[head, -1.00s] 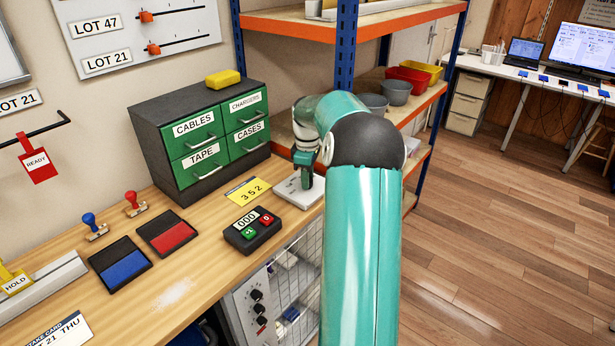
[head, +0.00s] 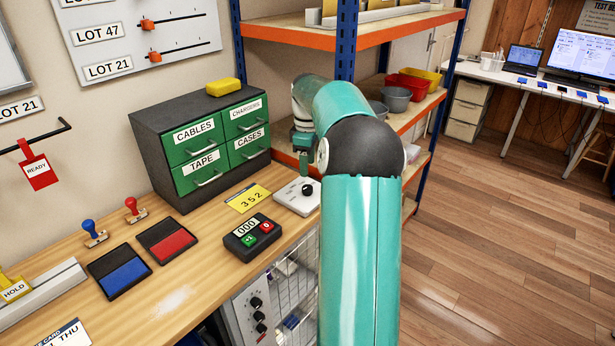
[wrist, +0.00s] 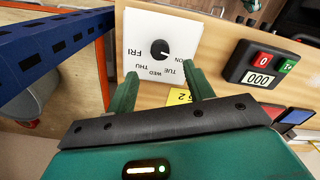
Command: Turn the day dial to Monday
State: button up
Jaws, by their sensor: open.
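The day dial is a white plate (head: 290,203) with a black knob (head: 308,189), near the bench's right end. In the wrist view the plate (wrist: 140,30) carries FRI, THU, WED, TUE and a partly covered label that looks like MON, around the knob (wrist: 159,49). The knob's white mark appears to point right, toward that MON label. My gripper (wrist: 163,75) is open and empty, its fingers apart from the knob and to the near side of it in the wrist view. In the head view my gripper (head: 304,160) is above and behind the plate, partly hidden by my arm.
A black counter box (head: 252,236) reading 000 and a yellow 352 card (head: 248,198) lie beside the dial. A green drawer cabinet (head: 155,150) stands behind. Shelving with a blue post (head: 346,45) rises close to my arm.

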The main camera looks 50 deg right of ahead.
notch_tip(320, 180, up, 6)
jog(key=shift+a+r, duration=0.1)
dwell(0.6)
jog(key=s+a+r+m+t+h, duration=0.1)
jog(key=s+a+r, duration=0.15)
jog(key=a, duration=1.05)
jog(key=s+a+r+m+t+h, duration=0.15)
jog(key=a+r, duration=0.25)
jog(key=a, duration=0.8)
jog(key=s+a+f+m+t+y, duration=0.1)
jog(key=s+a+f, duration=0.3)
jog(key=s+a, duration=0.4)
jog(key=s+a+f+m+t+y, duration=0.1)
jog(key=s+a+f+m+t, duration=0.1)
jog(key=s+a, duration=0.6)
jog(key=shift+s+f, duration=0.45)
jog(key=shift+f, duration=0.45)
jog(key=shift+y, duration=0.25)
